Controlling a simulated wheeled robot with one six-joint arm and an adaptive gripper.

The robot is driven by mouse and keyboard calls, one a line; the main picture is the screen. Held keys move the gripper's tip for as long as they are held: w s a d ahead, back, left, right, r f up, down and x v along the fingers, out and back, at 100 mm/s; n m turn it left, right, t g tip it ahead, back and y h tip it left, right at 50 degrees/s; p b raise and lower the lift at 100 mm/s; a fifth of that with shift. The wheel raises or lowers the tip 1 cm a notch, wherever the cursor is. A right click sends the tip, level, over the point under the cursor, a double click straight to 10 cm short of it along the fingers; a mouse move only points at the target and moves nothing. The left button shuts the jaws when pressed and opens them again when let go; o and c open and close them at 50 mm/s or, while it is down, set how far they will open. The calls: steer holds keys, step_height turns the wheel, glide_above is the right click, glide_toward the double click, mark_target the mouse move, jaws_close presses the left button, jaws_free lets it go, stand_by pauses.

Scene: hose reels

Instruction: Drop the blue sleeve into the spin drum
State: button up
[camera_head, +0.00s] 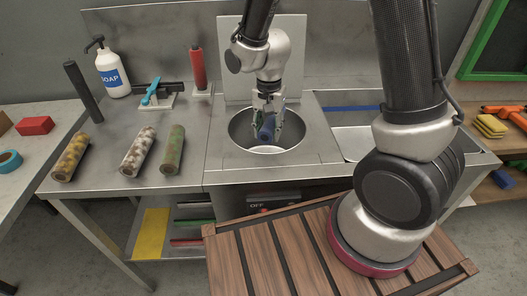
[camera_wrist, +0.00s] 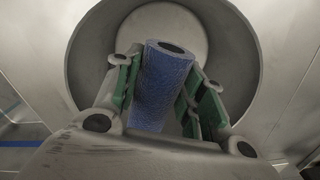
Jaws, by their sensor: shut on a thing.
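The blue sleeve (camera_wrist: 162,88) is a blue textured tube with a hollow end. My gripper (camera_wrist: 165,92) is shut on it, with a green-padded finger on each side. In the head view my gripper (camera_head: 268,117) holds the blue sleeve (camera_head: 267,128) over the mouth of the spin drum (camera_head: 238,141). The drum is a round metal opening sunk in the counter, and its wall (camera_wrist: 88,50) surrounds the sleeve in the wrist view. I cannot tell exactly how deep the sleeve is.
The drum's raised lid (camera_head: 232,80) stands behind it. Several patterned rollers (camera_head: 138,150) lie on the counter to the left, near a soap bottle (camera_head: 112,72) and a red upright roll (camera_head: 198,68). A basin (camera_head: 352,140) lies to the right.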

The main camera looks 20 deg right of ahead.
steer(key=shift+f, duration=0.3)
steer(key=o, duration=1.1)
step_height(320, 180, up, 12)
